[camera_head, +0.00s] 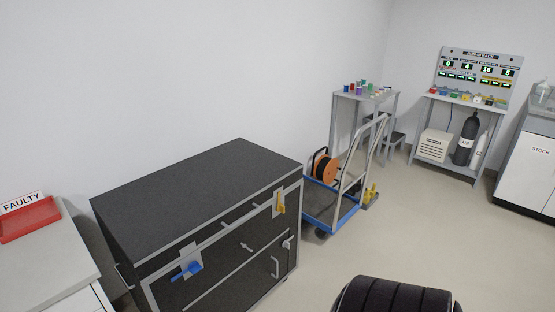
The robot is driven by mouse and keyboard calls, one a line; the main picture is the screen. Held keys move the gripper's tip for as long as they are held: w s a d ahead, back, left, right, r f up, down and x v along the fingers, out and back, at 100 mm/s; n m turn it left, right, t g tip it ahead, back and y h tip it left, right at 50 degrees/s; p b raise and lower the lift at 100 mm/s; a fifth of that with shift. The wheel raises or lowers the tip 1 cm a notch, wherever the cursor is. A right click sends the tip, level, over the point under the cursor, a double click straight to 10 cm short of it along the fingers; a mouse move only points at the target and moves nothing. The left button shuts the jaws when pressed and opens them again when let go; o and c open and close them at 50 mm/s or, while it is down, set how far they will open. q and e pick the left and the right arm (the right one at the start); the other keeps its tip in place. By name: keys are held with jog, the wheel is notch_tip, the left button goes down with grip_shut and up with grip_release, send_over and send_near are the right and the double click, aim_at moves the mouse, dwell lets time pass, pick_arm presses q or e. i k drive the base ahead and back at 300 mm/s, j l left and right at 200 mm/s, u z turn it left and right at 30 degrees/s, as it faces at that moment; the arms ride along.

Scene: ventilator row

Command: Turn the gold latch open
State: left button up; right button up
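The gold latch (280,203) is a yellow-orange handle on a grey plate at the upper right of the front of a black case (200,185) with grey edges. Its handle stands roughly upright along the plate. A blue latch (187,270) sits on another grey plate at the left of the same front, its handle lying closer to level. Neither of my grippers is in view, so I cannot see whether they are open or shut.
A grey bar handle (275,267) is on the case front. A blue trolley (328,214) with an orange reel (327,168) stands behind it on the right. A white counter (45,265) with a red tray (28,219) stands left. Floor right of the case is mostly clear.

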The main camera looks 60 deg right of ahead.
aim_at(280, 208)
jog(key=z, duration=1.65)
